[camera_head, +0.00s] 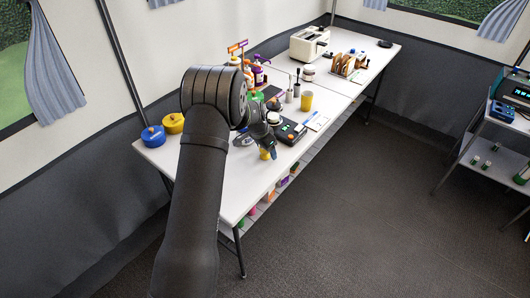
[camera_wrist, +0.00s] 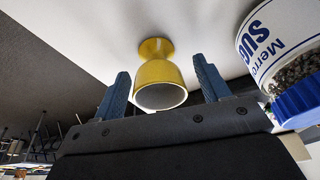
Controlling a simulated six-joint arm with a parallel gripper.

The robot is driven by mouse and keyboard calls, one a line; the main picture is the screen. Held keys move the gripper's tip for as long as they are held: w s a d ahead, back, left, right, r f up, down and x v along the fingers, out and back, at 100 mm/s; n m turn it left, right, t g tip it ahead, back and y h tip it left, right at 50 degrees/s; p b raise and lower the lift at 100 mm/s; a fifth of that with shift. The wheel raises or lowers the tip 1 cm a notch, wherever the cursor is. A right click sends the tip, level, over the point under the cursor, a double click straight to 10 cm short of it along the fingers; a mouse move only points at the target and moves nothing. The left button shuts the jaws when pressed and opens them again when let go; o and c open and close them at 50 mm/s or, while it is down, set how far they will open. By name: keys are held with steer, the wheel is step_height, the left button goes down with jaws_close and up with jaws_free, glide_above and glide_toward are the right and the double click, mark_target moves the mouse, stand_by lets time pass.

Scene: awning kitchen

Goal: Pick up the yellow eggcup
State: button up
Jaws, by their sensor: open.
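The yellow eggcup (camera_wrist: 160,76) stands on the white table, and in the wrist view it sits between the two blue fingers of my gripper (camera_wrist: 158,90). The fingers are apart, with a gap on each side of the eggcup. In the head view the eggcup (camera_head: 265,154) shows as a small yellow shape beside my gripper (camera_head: 272,150), near the table's front edge. My arm hides part of the table there.
A jar with a blue lid (camera_wrist: 285,55) stands close on the right in the wrist view. Blue (camera_head: 153,136) and yellow (camera_head: 173,123) pots stand at the left end. The table (camera_head: 240,195) is bare toward the front.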

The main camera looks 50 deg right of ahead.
steer(key=c, duration=1.1)
steer(key=shift+o, duration=0.2)
steer(key=shift+r, duration=0.15)
